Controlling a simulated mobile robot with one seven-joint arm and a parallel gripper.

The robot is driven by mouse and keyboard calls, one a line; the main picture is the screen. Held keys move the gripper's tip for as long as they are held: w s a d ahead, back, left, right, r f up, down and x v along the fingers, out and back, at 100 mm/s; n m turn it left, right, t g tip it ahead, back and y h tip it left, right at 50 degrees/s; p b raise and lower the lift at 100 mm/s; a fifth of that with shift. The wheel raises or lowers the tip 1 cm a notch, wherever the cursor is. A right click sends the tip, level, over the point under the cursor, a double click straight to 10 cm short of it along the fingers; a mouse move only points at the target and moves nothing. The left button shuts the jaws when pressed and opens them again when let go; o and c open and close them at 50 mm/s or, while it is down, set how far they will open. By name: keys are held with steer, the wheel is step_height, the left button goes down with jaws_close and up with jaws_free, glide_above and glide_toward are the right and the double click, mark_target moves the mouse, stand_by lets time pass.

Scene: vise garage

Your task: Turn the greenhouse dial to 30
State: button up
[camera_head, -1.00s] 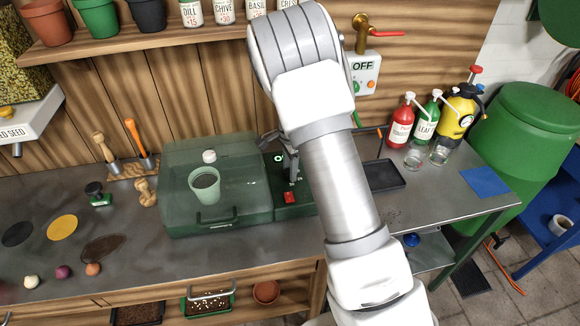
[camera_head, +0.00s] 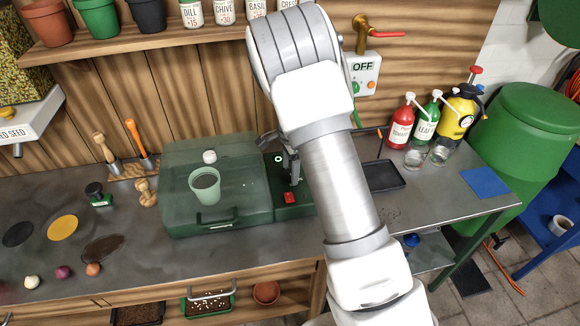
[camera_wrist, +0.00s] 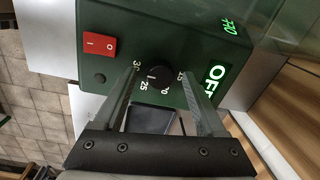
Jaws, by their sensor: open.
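The greenhouse (camera_head: 215,222) is a translucent green box on the bench, with a pale cup inside. Its dark green control box (camera_head: 290,212) is at its right side, partly hidden by my arm. In the wrist view the dial (camera_wrist: 161,78) is a black round knob with a pale mark and the numbers 30, 25, 20 and 15 around it. My gripper (camera_wrist: 158,72) is open, with one finger on each side of the dial; I cannot tell whether they touch it. The numbers are partly covered. A green display (camera_wrist: 214,82) reads OFF.
A black tray (camera_head: 384,175) lies right of the control box. Bottles (camera_head: 401,125) stand at the back right. A wall box (camera_head: 363,75) also reads OFF.

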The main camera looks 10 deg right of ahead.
step_height(320, 180, up, 18)
steer(key=s, duration=0.1)
steer(key=shift+f, duration=0.25)
steer(key=shift+d, duration=0.1)
steer(key=s+r+n+t+y, duration=0.1)
steer(key=s+r+n+t, duration=0.1)
steer(key=s+r+n, duration=0.75)
steer(key=s+n+t+h, duration=0.1)
steer(key=s+n+t, duration=0.2)
steer(key=s, duration=1.7)
steer(key=n, duration=0.3)
steer(key=shift+d+r, duration=0.15)
steer(key=shift+r, duration=0.2)
